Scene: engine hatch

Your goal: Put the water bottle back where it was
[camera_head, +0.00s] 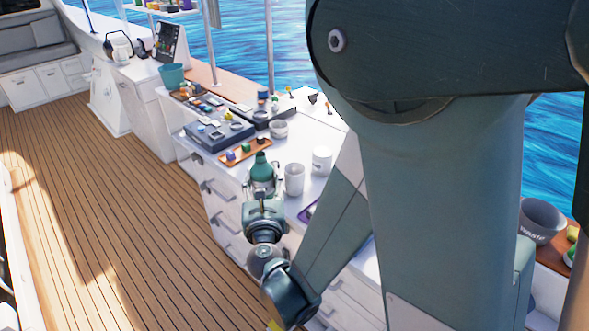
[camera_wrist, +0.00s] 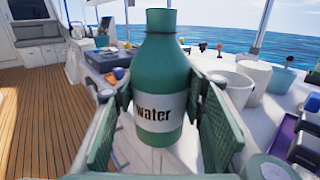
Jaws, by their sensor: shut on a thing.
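The water bottle (camera_wrist: 160,65) is green with a white label reading "water". It stands upright between the two finger pads of my gripper (camera_wrist: 160,120) in the wrist view. My gripper is shut on it. In the head view the bottle (camera_head: 262,168) shows at the end of my gripper (camera_head: 262,188), at the front edge of the white counter (camera_head: 318,187). Whether its base touches the counter cannot be told. The lower part of the bottle is hidden by my gripper in the head view.
White cups (camera_head: 294,179) and (camera_head: 321,160) stand right of the bottle. An orange tray (camera_head: 235,161) with small coloured things lies behind it. Control panels (camera_head: 218,134), a bowl (camera_head: 278,129) and a teal bucket (camera_head: 171,76) are farther back. The wooden deck (camera_head: 100,220) at left is clear.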

